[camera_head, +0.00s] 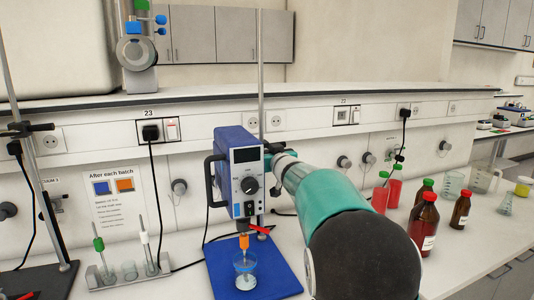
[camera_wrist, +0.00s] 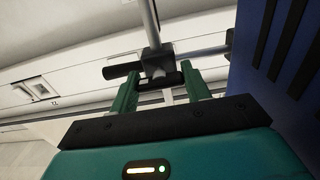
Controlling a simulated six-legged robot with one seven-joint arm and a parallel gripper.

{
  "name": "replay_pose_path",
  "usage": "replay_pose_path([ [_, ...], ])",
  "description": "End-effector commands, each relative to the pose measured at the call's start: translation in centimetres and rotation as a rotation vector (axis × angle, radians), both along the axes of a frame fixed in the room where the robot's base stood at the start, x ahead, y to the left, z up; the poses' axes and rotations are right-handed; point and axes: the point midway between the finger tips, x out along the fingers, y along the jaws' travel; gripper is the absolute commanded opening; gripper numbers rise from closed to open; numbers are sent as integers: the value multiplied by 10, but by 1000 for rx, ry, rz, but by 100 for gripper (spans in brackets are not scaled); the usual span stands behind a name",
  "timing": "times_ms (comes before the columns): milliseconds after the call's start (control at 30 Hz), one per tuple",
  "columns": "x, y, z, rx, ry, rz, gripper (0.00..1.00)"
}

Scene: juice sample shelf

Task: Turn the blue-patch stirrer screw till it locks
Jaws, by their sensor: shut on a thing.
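The blue stirrer (camera_head: 236,150) is a box with a display, a black dial and a small blue patch (camera_head: 237,210) low on its front. It is held beside an upright metal rod (camera_head: 261,70). In the wrist view, a black clamp (camera_wrist: 154,60) sits on the rod, and a dark screw piece (camera_wrist: 172,80) shows below it. My gripper (camera_wrist: 158,76) has its two green fingers on either side of that dark piece, shut on it. The screw's exact turn cannot be told. In the head view, the stirrer and my arm mostly hide my gripper and the screw.
A blue base plate (camera_head: 222,272) with a beaker (camera_head: 245,272) lies below the stirrer. A rack (camera_head: 128,274) with stirring rods stands left. Brown bottles (camera_head: 423,222) and red bottles (camera_head: 381,193) stand right of my arm. The stirrer's blue side (camera_wrist: 270,70) is close right of my fingers.

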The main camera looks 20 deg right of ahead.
Motion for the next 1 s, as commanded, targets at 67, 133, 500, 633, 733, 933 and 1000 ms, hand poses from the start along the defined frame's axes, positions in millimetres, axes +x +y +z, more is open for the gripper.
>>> replay_pose_path([
  [67,0,-1,0,23,0,-1,24],
  [133,0,0,0,27,0,0,25],
  [500,0,0,0,25,0,0,69],
  [633,0,0,0,24,0,0,69],
  [733,-1,0,0,24,0,0,69],
  [933,-18,0,1,24,0,-1,69],
  [1000,-31,0,1,25,0,0,69],
])
